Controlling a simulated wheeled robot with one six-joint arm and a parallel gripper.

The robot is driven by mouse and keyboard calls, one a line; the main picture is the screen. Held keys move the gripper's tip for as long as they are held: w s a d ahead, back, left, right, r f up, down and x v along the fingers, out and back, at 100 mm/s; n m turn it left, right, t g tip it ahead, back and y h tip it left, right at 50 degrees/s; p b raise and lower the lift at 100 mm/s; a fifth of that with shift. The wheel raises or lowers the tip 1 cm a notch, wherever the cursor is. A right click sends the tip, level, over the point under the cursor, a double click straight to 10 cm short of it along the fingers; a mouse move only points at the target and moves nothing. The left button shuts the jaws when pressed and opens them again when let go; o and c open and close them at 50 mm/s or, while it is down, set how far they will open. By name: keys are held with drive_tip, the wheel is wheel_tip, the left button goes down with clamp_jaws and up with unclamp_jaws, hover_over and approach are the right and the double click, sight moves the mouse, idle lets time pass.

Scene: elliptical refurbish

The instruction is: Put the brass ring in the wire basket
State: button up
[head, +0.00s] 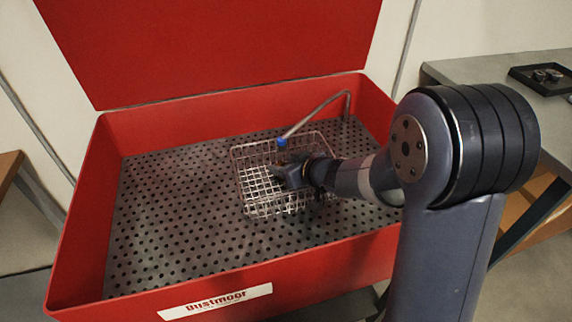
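The wire basket (248,208) stands on the perforated floor of a red parts washer, right of its middle. My gripper (282,174) reaches in from the right and is over or inside the basket; its exact height cannot be told. The gripper is dark and small here, so whether its fingers are open or shut does not show. I cannot see a brass ring. The gripper and arm hide part of the basket's inside and its right side.
The red washer (230,276) has raised walls and an upright lid (210,45). A bent spout with a blue tip (282,143) hangs over the basket's back. A grey bench (480,68) at right holds a black tray (522,79) with dark round parts. The washer floor (165,220) left of the basket is clear.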

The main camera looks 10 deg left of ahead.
drive_tip(key=o, duration=0.3)
drive_tip(key=shift+s+d+f, duration=0.1)
drive_tip(key=shift+s+f, duration=0.1)
drive_tip(key=shift+f, duration=0.4)
drive_tip(key=shift+o, duration=0.2)
drive_tip(key=shift+r, duration=0.1)
drive_tip(key=r+p, duration=0.1)
drive_tip(key=p, duration=0.1)
drive_tip(key=shift+r+p, duration=0.2)
drive_tip(key=shift+p, duration=0.2)
drive_tip(key=v, duration=1.2)
drive_tip(key=shift+w+r, duration=0.15)
drive_tip(key=shift+r, duration=0.05)
